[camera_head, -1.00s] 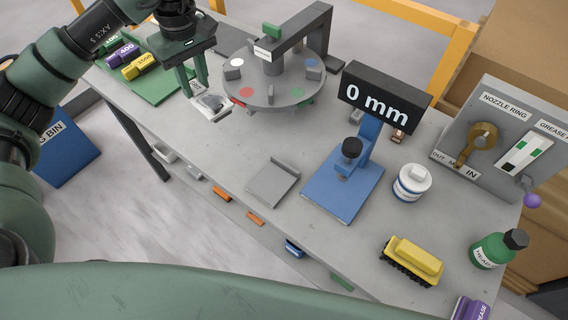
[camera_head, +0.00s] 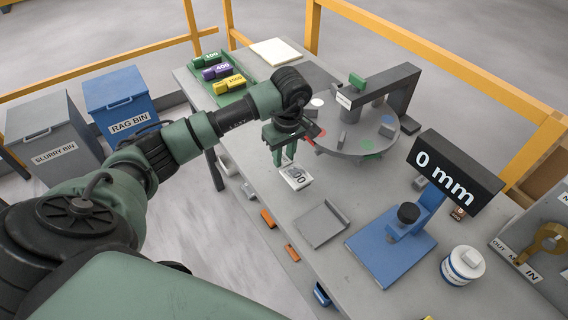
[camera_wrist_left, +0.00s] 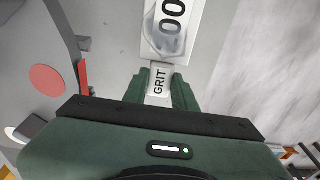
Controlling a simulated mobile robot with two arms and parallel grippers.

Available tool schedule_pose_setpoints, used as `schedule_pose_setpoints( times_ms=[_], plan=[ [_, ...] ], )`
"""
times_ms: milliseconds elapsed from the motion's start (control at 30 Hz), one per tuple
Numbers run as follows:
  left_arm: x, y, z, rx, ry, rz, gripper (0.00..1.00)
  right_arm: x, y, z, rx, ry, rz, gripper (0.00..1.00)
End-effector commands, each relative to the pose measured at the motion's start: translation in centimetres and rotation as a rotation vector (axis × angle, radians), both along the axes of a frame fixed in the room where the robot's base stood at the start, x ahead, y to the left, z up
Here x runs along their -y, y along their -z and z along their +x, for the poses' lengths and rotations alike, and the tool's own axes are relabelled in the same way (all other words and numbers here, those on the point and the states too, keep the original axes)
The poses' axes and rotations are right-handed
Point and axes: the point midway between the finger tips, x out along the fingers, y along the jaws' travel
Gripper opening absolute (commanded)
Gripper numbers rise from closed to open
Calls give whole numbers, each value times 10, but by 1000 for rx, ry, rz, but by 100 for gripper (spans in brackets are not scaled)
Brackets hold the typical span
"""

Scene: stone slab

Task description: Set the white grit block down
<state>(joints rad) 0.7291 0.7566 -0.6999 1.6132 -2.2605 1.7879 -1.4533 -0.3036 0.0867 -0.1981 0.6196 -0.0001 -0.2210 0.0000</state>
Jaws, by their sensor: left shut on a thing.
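The white grit block (camera_head: 296,177) shows just left of the turntable, near the table's front edge. In the left wrist view its face (camera_wrist_left: 170,30) shows a number ending in "00", cut off at the top. A narrower part marked "GRIT" (camera_wrist_left: 158,84) lies between my fingers. My left gripper (camera_head: 283,158) is shut on it from above. I cannot tell whether the block touches the table (camera_head: 275,205). My right gripper is not in view.
A grey turntable (camera_head: 345,142) with coloured spots stands close right of the block. A grey angled plate (camera_head: 320,224) and a blue gauge stand (camera_head: 390,255) are nearer. A green tray (camera_head: 238,94) holds coloured blocks at the back left. Bare tabletop lies between block and plate.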

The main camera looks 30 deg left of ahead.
Motion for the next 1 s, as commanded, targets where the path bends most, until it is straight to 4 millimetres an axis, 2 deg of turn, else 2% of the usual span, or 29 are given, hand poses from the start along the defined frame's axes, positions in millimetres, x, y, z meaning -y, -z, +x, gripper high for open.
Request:
schedule_pose_setpoints(
  times_ms=[333,700,733,767,800,1000],
  plan=[
    [1,41,-1,-3,1,-2,0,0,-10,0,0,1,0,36],
    [0,47,0,0,1,0,0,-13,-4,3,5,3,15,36],
    [0,46,0,0,1,-1,35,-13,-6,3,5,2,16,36],
    [0,46,-1,-1,1,-1,43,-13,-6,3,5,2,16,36],
    [0,46,-1,-1,1,-1,49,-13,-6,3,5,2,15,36],
    [1,45,-1,-1,1,-1,49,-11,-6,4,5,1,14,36]
  ],
)
